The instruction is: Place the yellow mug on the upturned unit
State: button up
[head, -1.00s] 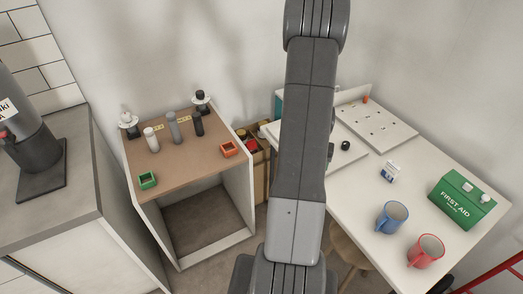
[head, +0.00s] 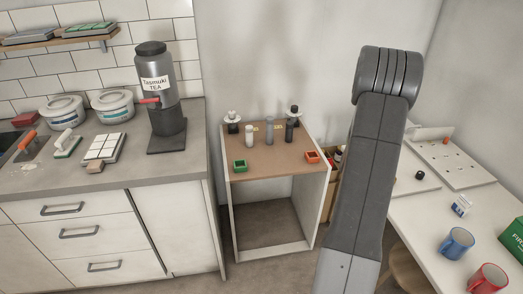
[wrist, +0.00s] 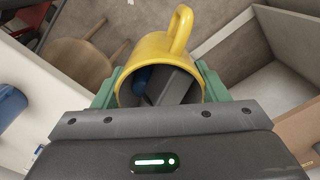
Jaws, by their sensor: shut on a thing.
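The yellow mug (wrist: 150,50) is in the wrist view, its open rim towards the camera and its handle pointing up in the picture. My gripper (wrist: 160,84) is shut on it, with a green finger on each side. Something dark grey and blue shows inside the rim; I cannot tell what it is. The upturned unit (head: 275,167) is a small open-fronted cabinet with a brown top, in the middle of the head view. My gripper and the mug are not visible in the head view.
A grey counter (head: 190,160) is at left. A white table (head: 420,215) at right holds a blue mug (head: 456,243) and a red mug (head: 487,281).

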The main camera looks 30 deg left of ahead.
aim_at(273, 155)
jog(key=u, duration=1.15)
jog(key=l+u, duration=0.1)
jog(key=u, duration=0.3)
jog(key=i+l+u, duration=0.1)
jog(key=u, duration=0.25)
jog(key=l+u, duration=0.2)
jog(key=u, duration=0.2)
jog(key=i+l, duration=0.15)
jog(key=l, duration=0.2)
jog(key=i+l, duration=0.15)
jog(key=l, duration=0.2)
jog(key=i+l, duration=0.15)
jog(key=l, duration=0.2)
jog(key=i+l, duration=0.15)
jog(key=l, duration=0.2)
jog(key=i+l, duration=0.1)
jog(key=i, duration=0.4)
